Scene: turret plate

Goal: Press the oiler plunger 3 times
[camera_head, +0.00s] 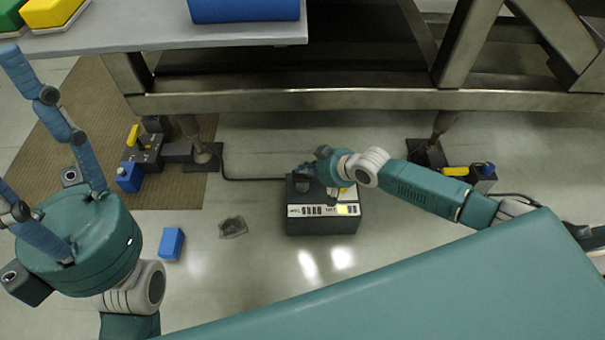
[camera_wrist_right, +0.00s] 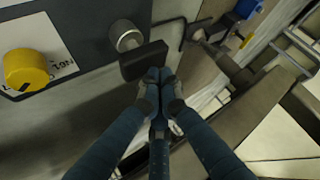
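A dark box (camera_head: 322,226) with a lettered label and a lit yellow patch stands on the floor below the frame. In the right wrist view, a silver round knob (camera_wrist_right: 125,36) sticks out of a grey panel. A dark flat block (camera_wrist_right: 144,62) is at its lower right; I cannot tell which part is the oiler plunger. My right gripper (camera_head: 308,172) is over the back of the box. In the wrist view its blue fingers (camera_wrist_right: 160,76) meet at the tips, just below the dark block; contact is unclear. My left gripper (camera_head: 20,120) is open and empty at left.
A yellow knob (camera_wrist_right: 26,70) sits on the panel. A metal frame (camera_head: 330,100) crosses behind the box. A blue block (camera_head: 171,244) and a small grey piece (camera_head: 233,227) lie on the floor. A grey table (camera_head: 160,35) is at upper left.

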